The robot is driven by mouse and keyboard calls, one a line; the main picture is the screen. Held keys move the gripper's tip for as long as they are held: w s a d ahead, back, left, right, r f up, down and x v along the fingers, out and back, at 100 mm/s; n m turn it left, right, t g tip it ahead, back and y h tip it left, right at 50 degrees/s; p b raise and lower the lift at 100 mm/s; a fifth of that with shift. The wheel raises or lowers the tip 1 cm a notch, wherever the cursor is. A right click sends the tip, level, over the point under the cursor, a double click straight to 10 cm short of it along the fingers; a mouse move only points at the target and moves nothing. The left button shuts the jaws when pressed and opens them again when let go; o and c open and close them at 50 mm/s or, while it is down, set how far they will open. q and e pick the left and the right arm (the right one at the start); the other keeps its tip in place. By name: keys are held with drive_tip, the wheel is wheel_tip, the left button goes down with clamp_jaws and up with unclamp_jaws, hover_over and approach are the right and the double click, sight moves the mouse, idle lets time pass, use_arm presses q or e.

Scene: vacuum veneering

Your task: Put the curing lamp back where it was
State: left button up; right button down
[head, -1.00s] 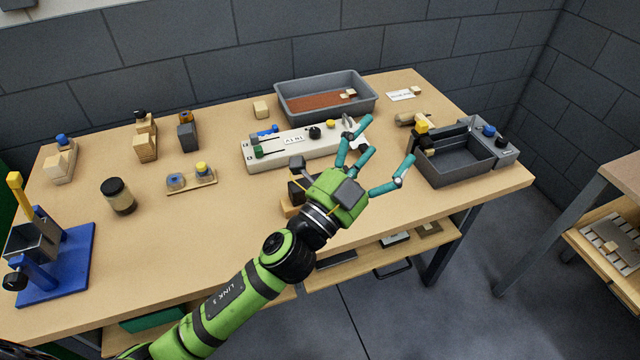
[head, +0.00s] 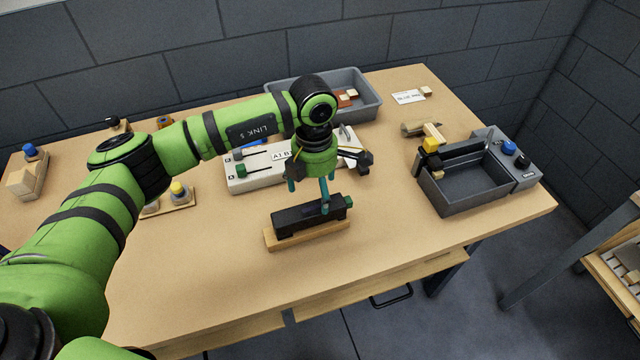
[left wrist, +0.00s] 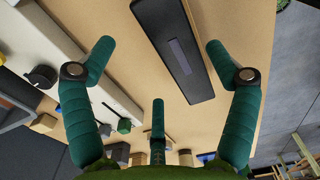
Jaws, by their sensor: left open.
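The curing lamp seems to be the long black bar (head: 300,221) with a green end piece, lying on a low wooden base (head: 292,242) near the front middle of the table. In the left wrist view the black bar (left wrist: 172,38) shows a paler strip along its top. My left gripper (head: 312,196) points down just over the bar, its teal fingers apart. In the left wrist view the bar lies ahead of the open fingers (left wrist: 158,65), and I see no grip on it. Whether a fingertip touches it I cannot tell. My right gripper is out of view.
A pale control box (head: 245,181) stands close behind the gripper, with a grey tray (head: 371,97) beyond it. A dark open bin (head: 470,195) with a grey control unit (head: 520,165) stands at the right. The tabletop between bar and bin is clear.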

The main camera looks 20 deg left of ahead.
sight(311, 206)
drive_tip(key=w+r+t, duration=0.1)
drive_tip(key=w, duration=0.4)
use_arm(q)
drive_tip(key=shift+s+a+f+p, duration=0.1)
drive_tip(key=shift+s+f+p, duration=0.2)
drive_tip(key=shift+s+p, duration=0.25)
drive_tip(key=shift+s+a+f+p, duration=0.1)
drive_tip(key=shift+s+f+p, duration=0.15)
drive_tip(key=shift+s+p, duration=0.25)
wheel_tip(311, 206, down, 3)
drive_tip(key=shift+r+p, duration=0.1)
drive_tip(key=shift+p, duration=0.7)
wheel_tip(311, 206, down, 2)
drive_tip(key=shift+w, duration=0.15)
drive_tip(key=shift+c, duration=0.4)
drive_tip(key=c, duration=1.3)
drive_tip(key=shift+c, duration=0.7)
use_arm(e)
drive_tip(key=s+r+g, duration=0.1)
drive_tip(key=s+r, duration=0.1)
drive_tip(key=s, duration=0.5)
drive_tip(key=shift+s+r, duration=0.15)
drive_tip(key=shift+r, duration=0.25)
